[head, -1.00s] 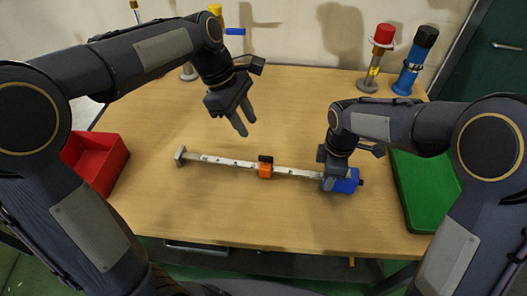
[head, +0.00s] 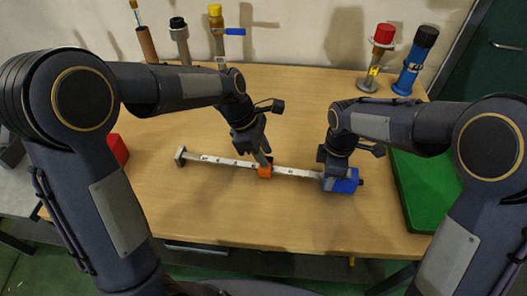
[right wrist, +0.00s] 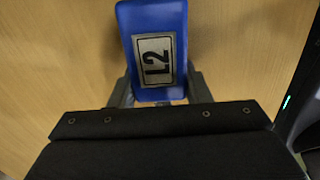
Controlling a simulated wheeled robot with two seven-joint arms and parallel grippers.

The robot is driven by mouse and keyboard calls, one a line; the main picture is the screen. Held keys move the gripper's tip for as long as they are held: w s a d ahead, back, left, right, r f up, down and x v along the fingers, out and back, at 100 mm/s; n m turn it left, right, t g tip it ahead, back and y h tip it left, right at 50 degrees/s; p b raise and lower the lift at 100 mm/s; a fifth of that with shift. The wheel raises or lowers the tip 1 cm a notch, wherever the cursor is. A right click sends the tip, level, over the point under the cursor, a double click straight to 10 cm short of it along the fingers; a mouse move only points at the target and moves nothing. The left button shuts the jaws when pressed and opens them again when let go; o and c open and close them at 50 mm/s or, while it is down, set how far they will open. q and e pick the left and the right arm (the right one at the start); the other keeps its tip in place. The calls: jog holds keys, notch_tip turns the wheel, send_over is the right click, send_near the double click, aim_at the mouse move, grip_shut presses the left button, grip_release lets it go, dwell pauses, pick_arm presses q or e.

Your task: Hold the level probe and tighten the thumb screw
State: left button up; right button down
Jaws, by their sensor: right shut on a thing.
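The level probe is a pale, marked bar (head: 222,161) lying on the table, with a small grey foot at its left end. Its right end is a blue head (head: 343,185), labelled L2 in the right wrist view (right wrist: 155,25). My right gripper (head: 335,172) is shut on this blue head from above. An orange slider (head: 265,172) sits around the middle of the bar. My left gripper (head: 264,159) is right at the slider, fingers pointing down. It hides the slider's black top piece, and I cannot tell its finger gap or whether it touches.
A red bin (head: 118,150) is partly behind my left arm. A green tray (head: 418,190) lies at the right. A red-topped stand (head: 376,62) and a blue cylinder (head: 412,68) stand at the back right. Several fittings stand at the back left. The table's front is clear.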

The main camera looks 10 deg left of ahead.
pick_arm(q)
jog(key=shift+d+f, duration=0.1)
jog(key=shift+f, duration=0.05)
grip_shut()
